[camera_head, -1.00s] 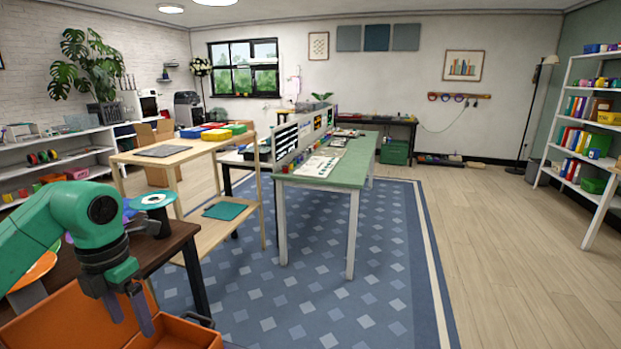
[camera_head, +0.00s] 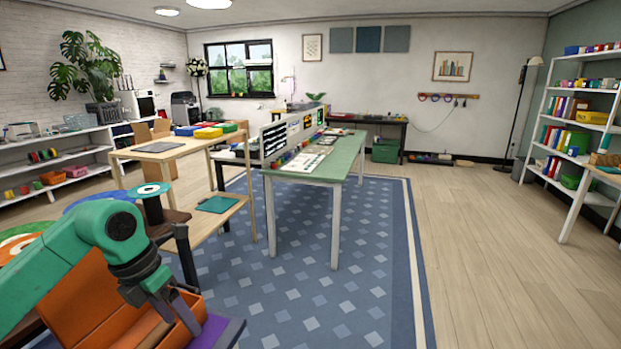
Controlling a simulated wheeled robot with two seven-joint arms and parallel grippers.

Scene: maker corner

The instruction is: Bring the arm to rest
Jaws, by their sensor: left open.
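My left arm, green with dark joints, comes in from the left edge in the head view. Its left gripper (camera_head: 198,287) is open and empty, with its two dark fingers spread apart and pointing to the right. It is in front of or above an open orange box (camera_head: 82,298) at the lower left; I cannot tell whether they touch. The arm hides part of the box. My right gripper is not in view.
A dark table (camera_head: 168,227) at the left carries a spool with a teal top (camera_head: 148,190). Beyond are a wooden shelf table (camera_head: 180,150) and a green-topped workbench (camera_head: 335,165). The blue rug (camera_head: 300,290) and wooden floor to the right are clear.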

